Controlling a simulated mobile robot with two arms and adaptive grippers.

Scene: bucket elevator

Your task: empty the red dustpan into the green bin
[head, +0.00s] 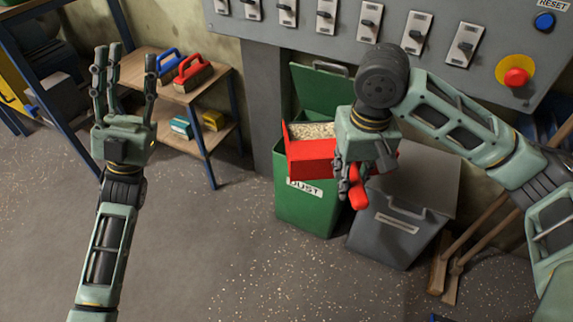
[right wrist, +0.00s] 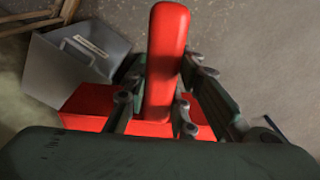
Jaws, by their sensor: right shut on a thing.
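The red dustpan (head: 309,165) holds a pale granular heap (head: 314,131) and is over the open top of the green bin (head: 303,212) in the head view. The bin has a DUST label and its green lid (head: 318,92) stands open behind. My right gripper (head: 352,186) is shut on the dustpan's red handle, which also shows upright between the fingers in the right wrist view (right wrist: 166,60). The dustpan hides most of the bin's opening. My left gripper (head: 124,75) is raised at the left, fingers apart, empty and away from the bin.
A grey bin (head: 398,228) stands right of the green one, with wooden handles (head: 467,250) beyond it. A shelf (head: 190,92) with red and blue brushes stands at the back left. A panel (head: 400,35) with switches hangs above. The speckled floor in front is clear.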

